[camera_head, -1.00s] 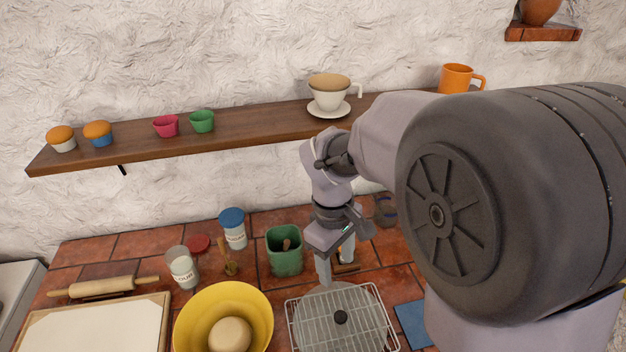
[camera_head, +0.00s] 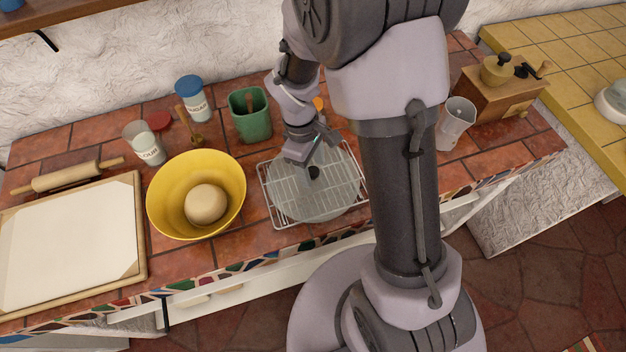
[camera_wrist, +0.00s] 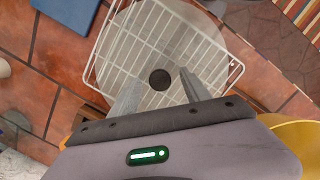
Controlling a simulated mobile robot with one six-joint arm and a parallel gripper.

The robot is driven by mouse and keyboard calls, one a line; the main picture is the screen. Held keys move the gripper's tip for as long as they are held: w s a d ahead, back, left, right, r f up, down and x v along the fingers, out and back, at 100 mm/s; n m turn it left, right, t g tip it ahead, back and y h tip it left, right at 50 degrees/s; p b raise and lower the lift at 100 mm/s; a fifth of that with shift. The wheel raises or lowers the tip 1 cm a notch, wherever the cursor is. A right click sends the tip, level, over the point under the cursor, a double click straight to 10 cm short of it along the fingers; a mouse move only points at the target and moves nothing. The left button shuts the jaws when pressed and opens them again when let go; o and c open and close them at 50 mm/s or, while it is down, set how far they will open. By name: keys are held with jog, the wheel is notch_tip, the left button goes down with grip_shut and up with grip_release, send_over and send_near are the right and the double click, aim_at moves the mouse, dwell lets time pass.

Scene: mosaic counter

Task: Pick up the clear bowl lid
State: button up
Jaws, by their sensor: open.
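The clear bowl lid (camera_head: 338,186) is a round, see-through disc with a small dark knob (camera_head: 313,172) at its middle. It lies on a white wire rack (camera_head: 277,224) on the tiled counter. In the wrist view the lid (camera_wrist: 183,25) shows with its knob (camera_wrist: 160,79) just ahead of the fingertips. My gripper (camera_head: 311,161) is over the lid, close to the knob, and points down at it. In the wrist view my gripper (camera_wrist: 158,82) has its two fingers apart, one to each side of the knob, with nothing held. Contact with the knob cannot be told.
A yellow bowl (camera_head: 168,200) with a dough ball (camera_head: 205,204) stands left of the rack. A green container (camera_head: 250,120) stands behind it. A clear jug (camera_head: 455,125) and a wooden grinder (camera_head: 500,95) are to the right. A blue cloth or board (camera_wrist: 66,12) lies beside the rack.

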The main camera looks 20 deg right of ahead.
grip_shut()
dwell(1.4)
